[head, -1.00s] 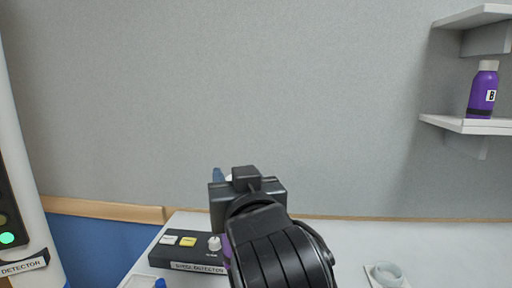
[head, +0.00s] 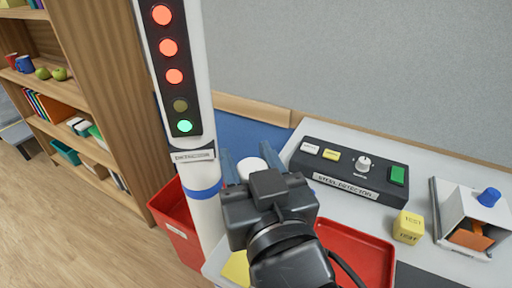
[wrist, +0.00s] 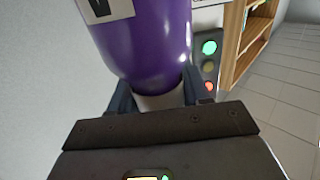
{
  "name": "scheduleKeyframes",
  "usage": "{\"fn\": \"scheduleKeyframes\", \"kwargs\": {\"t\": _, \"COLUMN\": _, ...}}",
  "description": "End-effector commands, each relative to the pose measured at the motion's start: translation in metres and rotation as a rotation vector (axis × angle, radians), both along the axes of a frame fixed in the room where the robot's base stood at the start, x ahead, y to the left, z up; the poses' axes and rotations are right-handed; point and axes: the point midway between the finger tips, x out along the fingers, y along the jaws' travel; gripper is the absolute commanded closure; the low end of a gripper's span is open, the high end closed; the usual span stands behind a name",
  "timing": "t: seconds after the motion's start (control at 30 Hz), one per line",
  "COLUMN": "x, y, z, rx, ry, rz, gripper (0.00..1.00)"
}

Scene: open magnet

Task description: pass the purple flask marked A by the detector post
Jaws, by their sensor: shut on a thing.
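My gripper (head: 252,163) is shut on the purple flask (wrist: 145,45), held by its white cap end, between the fingers in the wrist view. A black-on-white label on the flask is cut off at the top edge, so its letter is only partly seen. In the head view only a pale round part (head: 249,171) shows between the fingers; my gripper hides the rest. The white detector post (head: 207,215) stands just left of my gripper. Its lamp panel (head: 172,75) shows three red lamps and a green one lit, with a dim one between.
The steel detector box (head: 345,180) with a green button lies on the white table to the right. Nearby are a red tray (head: 365,250), a yellow cube (head: 408,227) and a white device with a blue knob (head: 488,197). A red bin (head: 175,220) and wooden bookcase (head: 105,90) stand left.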

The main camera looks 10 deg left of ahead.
Motion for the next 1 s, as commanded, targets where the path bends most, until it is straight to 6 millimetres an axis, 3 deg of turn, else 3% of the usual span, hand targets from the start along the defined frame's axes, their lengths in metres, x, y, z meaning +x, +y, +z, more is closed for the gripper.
{"fn": "scheduleKeyframes", "kwargs": {"t": 1.0, "x": 0.068, "y": -0.025, "z": 0.001, "rx": 0.002, "ry": -0.001, "rz": -0.003, "gripper": 1.0}}
